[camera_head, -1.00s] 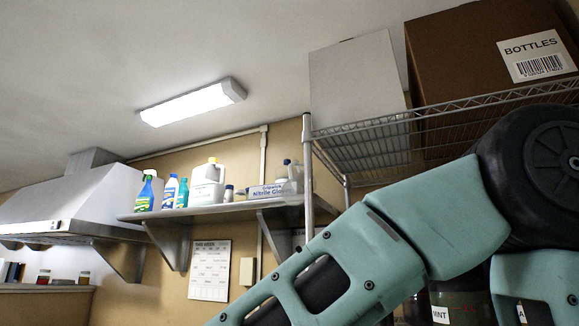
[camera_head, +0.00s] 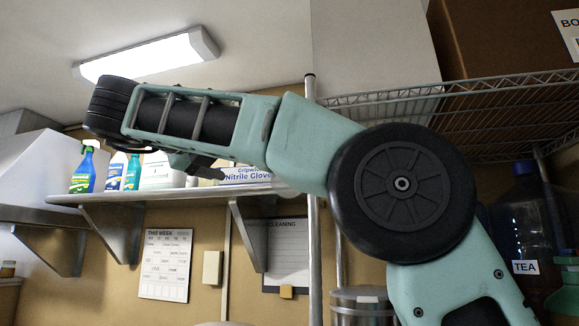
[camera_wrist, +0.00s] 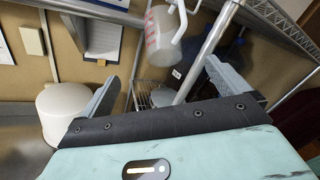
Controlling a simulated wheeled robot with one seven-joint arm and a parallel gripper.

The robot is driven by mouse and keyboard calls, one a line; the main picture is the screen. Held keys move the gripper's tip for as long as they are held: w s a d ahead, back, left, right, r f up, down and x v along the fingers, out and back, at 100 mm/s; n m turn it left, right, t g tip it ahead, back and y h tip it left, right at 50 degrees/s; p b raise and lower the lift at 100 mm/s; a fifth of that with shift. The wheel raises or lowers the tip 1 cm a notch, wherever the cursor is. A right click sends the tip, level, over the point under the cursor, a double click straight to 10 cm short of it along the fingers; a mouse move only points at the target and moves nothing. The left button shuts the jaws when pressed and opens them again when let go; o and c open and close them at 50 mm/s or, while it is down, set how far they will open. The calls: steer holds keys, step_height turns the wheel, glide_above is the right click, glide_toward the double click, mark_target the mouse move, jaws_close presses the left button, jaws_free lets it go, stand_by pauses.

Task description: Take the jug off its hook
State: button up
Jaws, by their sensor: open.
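The jug (camera_wrist: 162,36) is translucent white with red markings. It hangs near the top of the wrist view, tilted, with its handle at its right side. Its hook is hard to make out there. My gripper (camera_wrist: 165,88) is open and empty, its two grey fingers wide apart. In the picture the jug is above the gap between the fingers, apart from them. In the head view my arm reaches to the left in front of the wall shelf; I cannot see the jug there.
A metal post (camera_wrist: 212,45) of the wire rack (camera_head: 400,102) stands just right of the jug. The wall shelf (camera_head: 165,192) holds bottles and a glove box (camera_head: 245,174). A dark TEA container (camera_head: 525,225) stands on the right. A white rounded container (camera_wrist: 62,108) is beside the left finger.

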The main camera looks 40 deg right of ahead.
steer(key=p, duration=0.4)
glide_above(289, 196)
steer(key=a, duration=0.5)
steer(key=shift+g, duration=0.3)
steer(key=shift+s+p+x, duration=0.15)
steer(key=shift+p+x, duration=0.85)
steer(key=shift+x, duration=0.45)
steer(key=shift+s+p+x, duration=0.2)
steer(key=shift+p+x, duration=0.75)
steer(key=shift+x, duration=0.5)
steer(key=shift+d, duration=0.1)
steer(key=c, duration=1.1)
